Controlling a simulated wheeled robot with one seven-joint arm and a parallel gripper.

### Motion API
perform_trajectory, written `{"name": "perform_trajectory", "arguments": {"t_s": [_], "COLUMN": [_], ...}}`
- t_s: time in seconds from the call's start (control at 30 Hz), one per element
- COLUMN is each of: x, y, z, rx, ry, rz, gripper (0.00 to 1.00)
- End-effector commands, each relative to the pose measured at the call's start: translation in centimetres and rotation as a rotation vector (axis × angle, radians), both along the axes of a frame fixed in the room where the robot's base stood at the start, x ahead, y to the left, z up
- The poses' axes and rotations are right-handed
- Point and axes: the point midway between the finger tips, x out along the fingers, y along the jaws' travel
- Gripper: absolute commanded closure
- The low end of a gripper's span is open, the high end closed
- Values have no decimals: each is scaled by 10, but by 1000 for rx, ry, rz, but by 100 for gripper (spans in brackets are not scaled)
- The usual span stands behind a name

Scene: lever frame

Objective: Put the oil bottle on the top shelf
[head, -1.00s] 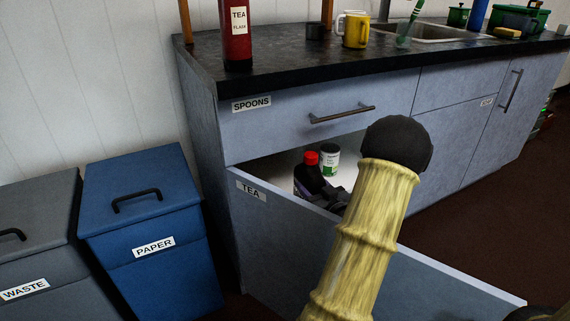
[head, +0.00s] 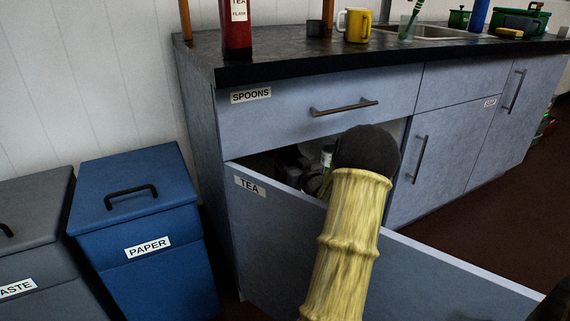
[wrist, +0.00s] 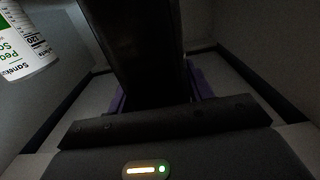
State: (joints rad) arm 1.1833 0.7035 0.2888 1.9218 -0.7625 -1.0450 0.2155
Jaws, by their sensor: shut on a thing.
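My gripper (wrist: 158,100) is inside the open TEA drawer (head: 300,205). In the wrist view its purple-edged fingers are shut on a dark, nearly black body (wrist: 135,45), which I take to be the oil bottle. Its cap and label are hidden, and it looks close to upright or slightly tilted. In the head view my arm covers most of the drawer's inside, and the grey gripper (head: 312,180) shows only in part. No top shelf is in view; only wooden posts (head: 185,20) rise from the counter.
A white tub with a green label (wrist: 30,45) stands in the drawer beside the held body. The SPOONS drawer (head: 300,105) is shut above. A red TEA canister (head: 236,40) and a yellow mug (head: 357,25) stand on the counter (head: 290,62). A blue PAPER bin (head: 135,220) is at left.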

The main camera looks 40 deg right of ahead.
Motion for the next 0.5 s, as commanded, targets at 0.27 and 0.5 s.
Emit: {"name": "perform_trajectory", "arguments": {"t_s": [0.27, 0.5], "x": [2, 16], "y": [-1, -4], "z": [4, 2], "rx": [-4, -5], "ry": [-6, -8], "rz": [0, 1], "gripper": [100, 100]}}
